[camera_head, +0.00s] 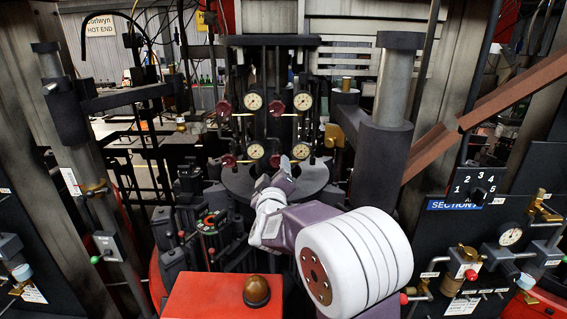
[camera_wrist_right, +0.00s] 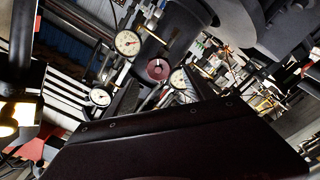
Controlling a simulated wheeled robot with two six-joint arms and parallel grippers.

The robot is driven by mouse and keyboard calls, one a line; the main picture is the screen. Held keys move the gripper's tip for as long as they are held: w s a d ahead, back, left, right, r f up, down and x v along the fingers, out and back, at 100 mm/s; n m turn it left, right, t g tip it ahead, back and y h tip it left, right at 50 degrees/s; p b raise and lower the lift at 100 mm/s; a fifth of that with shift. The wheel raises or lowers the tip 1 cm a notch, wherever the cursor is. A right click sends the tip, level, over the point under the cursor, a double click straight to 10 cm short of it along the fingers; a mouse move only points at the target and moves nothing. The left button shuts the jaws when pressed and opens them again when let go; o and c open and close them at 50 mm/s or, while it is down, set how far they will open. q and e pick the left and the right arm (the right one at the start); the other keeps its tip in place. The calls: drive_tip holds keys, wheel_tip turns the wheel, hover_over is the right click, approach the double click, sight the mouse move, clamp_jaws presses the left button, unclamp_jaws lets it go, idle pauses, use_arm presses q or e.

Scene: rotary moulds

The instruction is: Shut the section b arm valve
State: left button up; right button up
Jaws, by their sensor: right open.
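Several dark red round valve knobs sit beside white dial gauges on the central column in the head view. An upper left knob (camera_head: 223,108), an upper right knob (camera_head: 276,107), a lower left knob (camera_head: 228,160) and a lower right knob (camera_head: 275,160) show. I cannot tell which is the section b arm valve. My right gripper (camera_head: 284,166) is open, just in front of the lower right knob, partly covering that area; contact cannot be told. In the right wrist view a red knob (camera_wrist_right: 157,69) stands between gauges, beyond a large dark surface. My left gripper is out of view.
A blue-labelled section panel (camera_head: 455,204) with a numbered selector and small valves stands at the right. A red box with a brown dome (camera_head: 257,290) is at the bottom centre. A dark post (camera_head: 390,115) rises close to the right of the gauges.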

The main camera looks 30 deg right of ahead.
sight(278, 158)
drive_tip(key=shift+w+d, duration=0.15)
drive_tip(key=shift+d, duration=0.2)
drive_tip(key=p+x, duration=0.2)
drive_tip(key=x, duration=0.6)
drive_tip(key=shift+w, duration=0.2)
drive_tip(key=shift+w+d+f, duration=0.1)
drive_tip(key=shift+w+d, duration=0.05)
drive_tip(key=shift+d, duration=0.05)
drive_tip(key=shift+a, duration=0.1)
drive_tip(key=shift+c, duration=0.6)
clamp_jaws()
